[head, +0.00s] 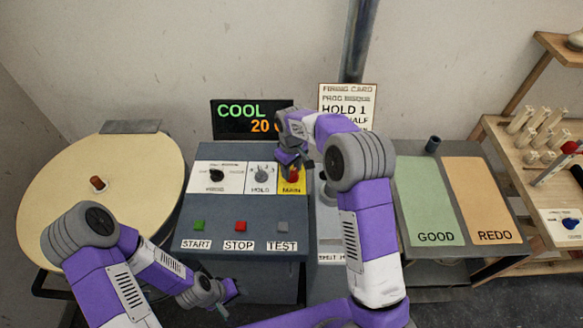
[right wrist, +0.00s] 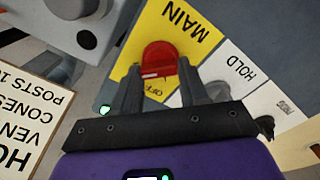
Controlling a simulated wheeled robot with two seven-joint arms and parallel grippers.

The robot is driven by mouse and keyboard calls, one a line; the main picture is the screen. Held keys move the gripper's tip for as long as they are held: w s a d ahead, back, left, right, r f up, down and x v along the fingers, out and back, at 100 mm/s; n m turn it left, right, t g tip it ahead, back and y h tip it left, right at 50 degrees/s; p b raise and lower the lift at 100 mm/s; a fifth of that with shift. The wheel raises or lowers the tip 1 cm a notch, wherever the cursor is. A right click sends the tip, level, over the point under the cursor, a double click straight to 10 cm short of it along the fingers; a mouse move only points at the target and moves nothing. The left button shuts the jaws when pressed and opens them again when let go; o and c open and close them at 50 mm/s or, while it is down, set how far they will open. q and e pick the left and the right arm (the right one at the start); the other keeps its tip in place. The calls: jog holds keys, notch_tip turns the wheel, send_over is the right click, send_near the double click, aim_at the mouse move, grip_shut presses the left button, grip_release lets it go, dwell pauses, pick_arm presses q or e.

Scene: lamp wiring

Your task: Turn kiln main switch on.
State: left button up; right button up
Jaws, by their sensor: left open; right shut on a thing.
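The kiln main switch is a red knob on a yellow plate marked MAIN, on the control panel (head: 205,215). In the right wrist view the red knob (right wrist: 158,60) sits between my fingertips, with the word OFF partly visible beside it. My right gripper (right wrist: 159,72) is shut on this knob. In the head view the knob (head: 292,176) shows just below my right gripper (head: 291,164), which partly covers it. My left gripper (head: 229,291) is open and empty, low in front of the panel.
A display (head: 238,118) reads COOL and 20. The HOLD switch (head: 262,175) is left of MAIN; START (head: 198,225), STOP (head: 241,227) and TEST (head: 283,227) buttons are below. A round table (head: 70,180) stands left; GOOD (head: 428,200) and REDO (head: 480,190) areas lie right.

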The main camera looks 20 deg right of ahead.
aim_at(292, 170)
jog(key=o, duration=1.1)
jog(key=shift+c, duration=0.2)
notch_tip(292, 170, up, 8)
jog(key=shift+f, duration=0.15)
